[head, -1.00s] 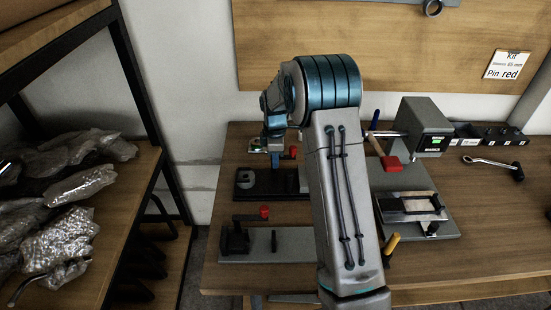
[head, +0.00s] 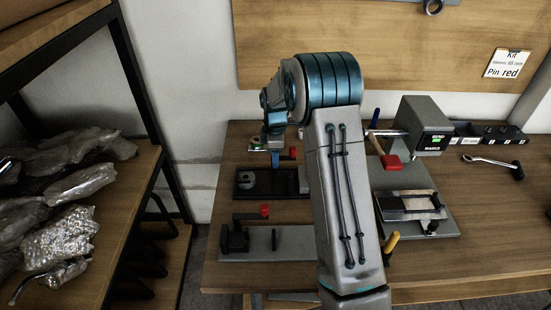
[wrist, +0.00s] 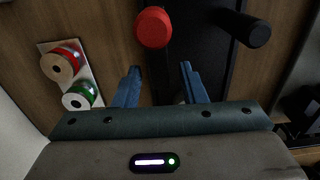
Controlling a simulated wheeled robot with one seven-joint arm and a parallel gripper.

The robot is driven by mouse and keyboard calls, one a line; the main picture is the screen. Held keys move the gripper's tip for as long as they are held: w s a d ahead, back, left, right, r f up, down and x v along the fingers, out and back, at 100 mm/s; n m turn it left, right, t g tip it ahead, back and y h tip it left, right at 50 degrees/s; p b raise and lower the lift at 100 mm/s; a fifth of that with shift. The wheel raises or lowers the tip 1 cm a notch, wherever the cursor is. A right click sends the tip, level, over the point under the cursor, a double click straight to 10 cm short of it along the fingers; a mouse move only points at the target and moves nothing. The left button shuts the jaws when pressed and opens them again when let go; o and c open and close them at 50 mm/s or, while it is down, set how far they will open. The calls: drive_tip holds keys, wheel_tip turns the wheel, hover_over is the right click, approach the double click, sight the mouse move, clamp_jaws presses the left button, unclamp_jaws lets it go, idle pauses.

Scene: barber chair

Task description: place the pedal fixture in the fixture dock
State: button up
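My gripper (head: 275,155) is over the back left of the table in the head view, partly hidden by my own wrist. In the wrist view my gripper (wrist: 158,72) has its two blue fingers apart with nothing visible between them. A red knob (wrist: 153,27) and a black cylindrical handle (wrist: 245,28) lie just beyond the fingertips, over a dark plate (wrist: 200,50). In the head view a black tray-like base (head: 285,183) holds a round grey part (head: 246,179). In front is a grey plate (head: 285,240) with a black clamp block (head: 236,240) and red-tipped lever (head: 264,211). I cannot tell which are fixture and dock.
A grey machine (head: 422,125) and its base plate (head: 440,222) stand right of my arm. A wrench (head: 490,163) lies farther right. Shelves with plastic-wrapped parts (head: 70,235) stand left. Red (wrist: 62,62) and green (wrist: 80,97) reels show left in the wrist view.

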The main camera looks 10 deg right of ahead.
drive_tip(key=s+r+m, duration=0.2)
drive_tip(key=s+r, duration=0.1)
drive_tip(key=r, duration=0.5)
drive_tip(key=s+r+m, duration=0.1)
drive_tip(key=s+r, duration=0.2)
drive_tip(key=r, duration=0.4)
drive_tip(key=s+r+m+t, duration=0.1)
drive_tip(key=s+m+t, duration=0.2)
drive_tip(key=s+m, duration=1)
drive_tip(key=s, duration=1.4)
